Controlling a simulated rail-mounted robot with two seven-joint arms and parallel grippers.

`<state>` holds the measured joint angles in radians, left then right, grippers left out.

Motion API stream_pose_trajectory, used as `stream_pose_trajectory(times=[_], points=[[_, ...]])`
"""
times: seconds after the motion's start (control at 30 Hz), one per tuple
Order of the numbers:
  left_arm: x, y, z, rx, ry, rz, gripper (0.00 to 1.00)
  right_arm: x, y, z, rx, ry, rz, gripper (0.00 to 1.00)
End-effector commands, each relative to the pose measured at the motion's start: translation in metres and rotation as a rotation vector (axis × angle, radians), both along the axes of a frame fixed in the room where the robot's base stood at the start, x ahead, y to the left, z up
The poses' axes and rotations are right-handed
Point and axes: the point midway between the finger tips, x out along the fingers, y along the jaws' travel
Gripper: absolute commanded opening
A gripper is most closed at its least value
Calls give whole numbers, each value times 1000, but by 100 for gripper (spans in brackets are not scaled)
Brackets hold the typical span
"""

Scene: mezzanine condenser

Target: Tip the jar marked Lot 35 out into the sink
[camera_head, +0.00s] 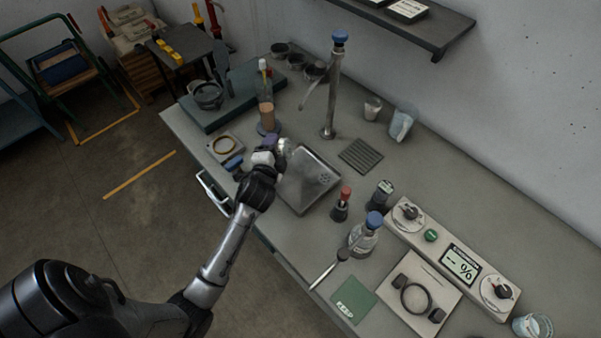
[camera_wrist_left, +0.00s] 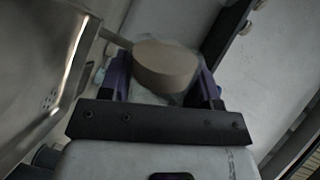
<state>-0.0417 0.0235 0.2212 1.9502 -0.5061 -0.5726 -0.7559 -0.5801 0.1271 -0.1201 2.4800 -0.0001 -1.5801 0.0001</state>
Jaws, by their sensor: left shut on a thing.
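My left gripper (camera_head: 275,152) is shut on a small clear jar (camera_head: 285,147), at the far left corner of the steel sink (camera_head: 306,184). In the left wrist view, the jar (camera_wrist_left: 165,66) sits between the purple fingers of the gripper (camera_wrist_left: 163,88), with a tan round mass in it. No Lot 35 marking can be read, and the fingers hide part of the jar. I cannot tell how far it is tilted. The sink (camera_wrist_left: 45,65) lies at the left of the wrist view, with its drain holes showing. My right gripper is not in view.
A tap (camera_head: 329,95) stands behind the sink beside a ribbed drain mat (camera_head: 360,155). A bottle with tan contents (camera_head: 266,105) stands close behind the gripper. A red-topped bottle (camera_head: 341,204) and a blue-capped bottle (camera_head: 364,236) stand right of the sink.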

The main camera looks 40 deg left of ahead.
Motion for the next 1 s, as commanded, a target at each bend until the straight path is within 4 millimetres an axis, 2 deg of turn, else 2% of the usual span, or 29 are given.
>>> stream_pose_trajectory(times=[1.0], points=[[3, -9, -5, 91, 38, 0, 28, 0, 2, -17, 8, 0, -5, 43]])
